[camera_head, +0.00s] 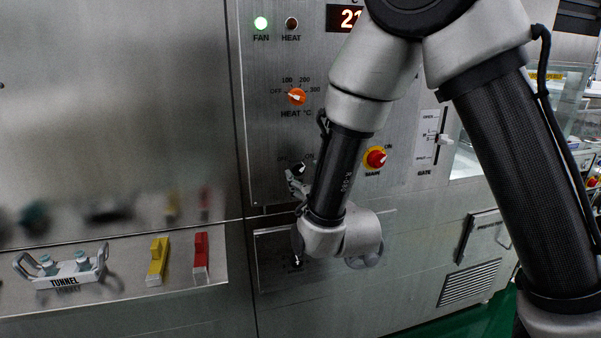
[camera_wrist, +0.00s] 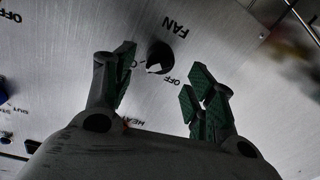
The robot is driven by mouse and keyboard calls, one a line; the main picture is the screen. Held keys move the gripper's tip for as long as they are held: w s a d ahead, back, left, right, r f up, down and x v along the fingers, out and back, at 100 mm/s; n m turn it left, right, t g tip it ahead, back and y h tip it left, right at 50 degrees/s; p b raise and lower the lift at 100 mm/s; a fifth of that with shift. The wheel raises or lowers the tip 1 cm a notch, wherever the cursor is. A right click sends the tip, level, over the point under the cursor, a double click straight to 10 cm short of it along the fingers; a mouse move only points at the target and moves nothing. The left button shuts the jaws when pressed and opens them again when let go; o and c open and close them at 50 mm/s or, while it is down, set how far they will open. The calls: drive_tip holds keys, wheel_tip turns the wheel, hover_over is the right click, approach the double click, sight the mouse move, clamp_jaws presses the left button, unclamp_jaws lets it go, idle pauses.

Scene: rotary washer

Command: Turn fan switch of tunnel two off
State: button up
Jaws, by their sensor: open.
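The fan switch (camera_wrist: 160,57) is a black round knob with a pale pointer mark on a metal panel. FAN and OFF are printed beside it in the wrist view. In the head view the knob (camera_head: 299,169) is small and partly hidden by my gripper. My gripper (camera_wrist: 163,72) is open, with green-padded fingers on either side of the knob. I cannot tell whether either finger touches it. No tunnel number is readable on this panel.
An orange heat knob (camera_head: 297,96) sits above the fan switch. A red main switch on yellow (camera_head: 376,157) and a gate slider (camera_head: 445,140) are to the right.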

sight(300, 171)
drive_tip(key=shift+x, duration=1.9)
drive_tip(key=shift+c, duration=0.2)
drive_tip(key=c, duration=1)
